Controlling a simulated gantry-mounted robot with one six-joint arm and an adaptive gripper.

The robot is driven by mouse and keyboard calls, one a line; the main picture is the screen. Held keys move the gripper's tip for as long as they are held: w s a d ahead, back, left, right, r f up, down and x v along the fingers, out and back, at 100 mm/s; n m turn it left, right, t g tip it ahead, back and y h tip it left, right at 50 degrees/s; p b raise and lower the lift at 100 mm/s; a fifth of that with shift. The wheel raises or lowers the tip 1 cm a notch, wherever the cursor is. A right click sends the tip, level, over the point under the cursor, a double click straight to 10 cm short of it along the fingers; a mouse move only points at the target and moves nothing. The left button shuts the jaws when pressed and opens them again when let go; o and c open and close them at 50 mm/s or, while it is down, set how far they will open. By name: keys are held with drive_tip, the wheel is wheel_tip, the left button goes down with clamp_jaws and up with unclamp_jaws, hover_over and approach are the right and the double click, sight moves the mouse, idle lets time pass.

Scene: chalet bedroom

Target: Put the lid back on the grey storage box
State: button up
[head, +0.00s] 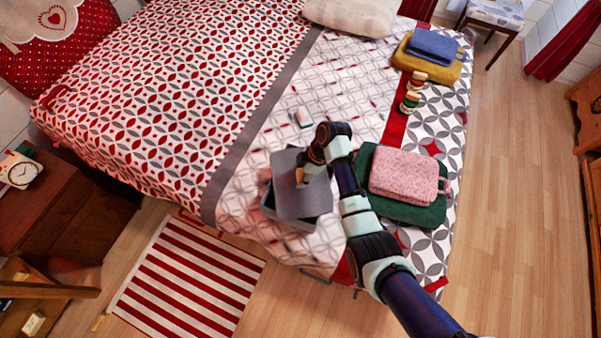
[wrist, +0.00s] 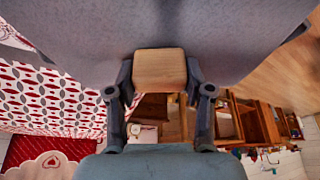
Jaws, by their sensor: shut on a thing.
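The grey storage box (head: 268,207) stands on the bed near its front edge. Its grey lid (head: 297,204) is over it, offset toward the back right, so the box's left and front walls show. I cannot tell whether lid and box touch. My gripper (head: 303,176) is above the lid, shut on its wooden knob. In the wrist view, the fingers (wrist: 160,85) grip both sides of the pale wooden knob (wrist: 160,66), and the lid's grey surface (wrist: 75,35) fills the upper part. The box is not visible there.
A pink folded cloth (head: 405,172) lies on a green one (head: 408,213) right of my arm. Small stacked round things (head: 411,100) and blue (head: 434,45) and yellow cloths (head: 440,71) are farther back. A small block (head: 303,118) lies behind the box.

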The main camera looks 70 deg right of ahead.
drive_tip(key=o, duration=1.7)
wheel_tip(320, 180, up, 7)
drive_tip(key=p, duration=0.6)
drive_tip(key=shift+r+p, duration=0.1)
drive_tip(key=shift+p, duration=0.2)
clamp_jaws()
